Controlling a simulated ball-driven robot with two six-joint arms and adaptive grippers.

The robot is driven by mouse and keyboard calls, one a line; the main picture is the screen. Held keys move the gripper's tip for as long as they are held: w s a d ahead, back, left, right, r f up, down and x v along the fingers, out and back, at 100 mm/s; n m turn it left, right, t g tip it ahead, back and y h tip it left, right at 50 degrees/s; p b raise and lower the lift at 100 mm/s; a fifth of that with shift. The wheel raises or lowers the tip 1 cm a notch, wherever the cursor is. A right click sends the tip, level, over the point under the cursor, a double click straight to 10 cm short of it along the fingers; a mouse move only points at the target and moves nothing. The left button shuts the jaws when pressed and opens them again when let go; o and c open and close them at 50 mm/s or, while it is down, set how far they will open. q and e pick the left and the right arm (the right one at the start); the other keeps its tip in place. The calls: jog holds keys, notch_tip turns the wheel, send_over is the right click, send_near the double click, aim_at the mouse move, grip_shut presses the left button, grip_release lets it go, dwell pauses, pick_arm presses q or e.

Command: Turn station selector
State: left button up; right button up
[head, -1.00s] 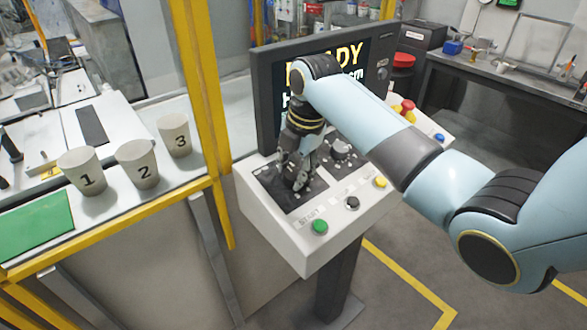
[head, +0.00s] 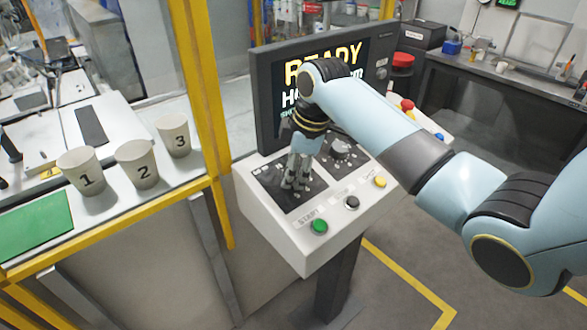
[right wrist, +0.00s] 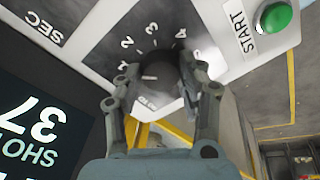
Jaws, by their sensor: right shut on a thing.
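The station selector is a dark round knob (right wrist: 160,66) on a dark plate with numbers around it, seen in the right wrist view. In the head view the knob is mostly hidden by my right gripper (head: 296,180), which points down at the left dial plate (head: 303,203) of the white console (head: 270,228). In the right wrist view my right gripper (right wrist: 159,82) has one finger on each side of the knob, shut on it. The knob's pointer position is not clear. My left gripper is not in view.
A second knob (head: 343,149) sits right of my gripper. A green START button (head: 319,226), a black button (head: 352,202) and a yellow button (head: 380,182) line the front edge. The screen (head: 318,75) stands behind. Numbered cups (head: 137,164) stand left, beyond a yellow post (head: 200,90).

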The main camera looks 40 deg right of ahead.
jog(key=m, duration=0.4)
jog(key=shift+m, duration=0.3)
jog(key=m, duration=0.3)
jog(key=shift+m+t, duration=0.3)
jog(key=m, duration=0.3)
jog(key=shift+s+m, duration=0.1)
jog(key=shift+m, duration=0.2)
jog(key=m, duration=0.3)
jog(key=shift+a+m+h, duration=0.1)
jog(key=shift+m+h, duration=0.2)
jog(key=m, duration=0.3)
jog(key=shift+m, duration=0.4)
jog(key=m, duration=0.3)
jog(key=shift+m+h, duration=0.3)
jog(key=m, duration=0.3)
jog(key=shift+m, duration=2.2)
jog(key=shift+a, duration=0.1)
